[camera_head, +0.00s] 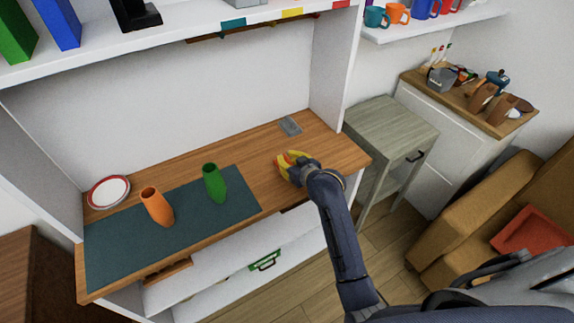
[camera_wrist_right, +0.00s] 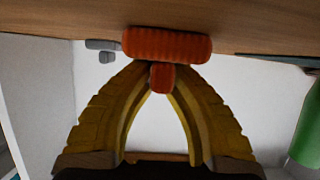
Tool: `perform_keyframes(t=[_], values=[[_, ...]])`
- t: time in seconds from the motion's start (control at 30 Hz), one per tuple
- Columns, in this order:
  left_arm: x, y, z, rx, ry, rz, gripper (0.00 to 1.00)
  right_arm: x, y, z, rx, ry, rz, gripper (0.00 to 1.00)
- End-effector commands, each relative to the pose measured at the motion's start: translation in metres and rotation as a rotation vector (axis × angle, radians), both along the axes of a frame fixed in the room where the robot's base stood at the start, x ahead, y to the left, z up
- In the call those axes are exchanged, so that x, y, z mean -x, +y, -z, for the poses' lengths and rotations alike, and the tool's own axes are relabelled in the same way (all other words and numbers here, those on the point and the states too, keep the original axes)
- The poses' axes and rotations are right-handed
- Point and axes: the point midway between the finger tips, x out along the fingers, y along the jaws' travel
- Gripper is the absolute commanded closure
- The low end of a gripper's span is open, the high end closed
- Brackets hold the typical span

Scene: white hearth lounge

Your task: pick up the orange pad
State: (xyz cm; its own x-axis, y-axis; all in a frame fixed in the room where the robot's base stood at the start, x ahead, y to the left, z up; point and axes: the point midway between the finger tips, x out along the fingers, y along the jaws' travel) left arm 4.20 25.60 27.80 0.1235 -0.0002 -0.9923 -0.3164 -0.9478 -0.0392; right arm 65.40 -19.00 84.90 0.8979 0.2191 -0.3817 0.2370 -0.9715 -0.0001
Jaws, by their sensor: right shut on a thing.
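The orange pad (camera_wrist_right: 167,44) is a ribbed, rounded orange-red block with a small stub (camera_wrist_right: 161,78) on it. In the wrist view the yellow fingertips of my right gripper (camera_wrist_right: 160,66) meet at this stub, shut on it. The pad is at the wooden surface, which shows at the top of this view; I cannot tell whether it touches. In the head view my right gripper (camera_head: 289,165) is over the right part of the wooden desk (camera_head: 262,160), hiding most of the pad. My left gripper is not in view.
An orange vase (camera_head: 157,207) and a green vase (camera_head: 214,184) stand on a dark teal mat (camera_head: 110,241). A red-rimmed plate (camera_head: 109,191) is at the left. A small grey item (camera_head: 290,126) lies behind my gripper. A shelf (camera_head: 140,42) hangs above.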

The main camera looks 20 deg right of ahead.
Motion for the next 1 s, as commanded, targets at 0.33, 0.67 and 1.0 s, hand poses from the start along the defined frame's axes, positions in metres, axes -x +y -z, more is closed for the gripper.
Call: perform_keyframes(t=[0.33, 0.67, 1.0], values=[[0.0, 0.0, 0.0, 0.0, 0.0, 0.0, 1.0, 0.0, 0.0, -0.012, 0.001, -0.001, 0.0, 1.0], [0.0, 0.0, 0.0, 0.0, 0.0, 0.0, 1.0, -0.001, 0.0, -0.07, 0.002, -0.006, 0.0, 1.0], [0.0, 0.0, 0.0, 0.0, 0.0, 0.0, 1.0, -0.001, 0.0, -0.147, 0.002, -0.006, 0.0, 1.0]])
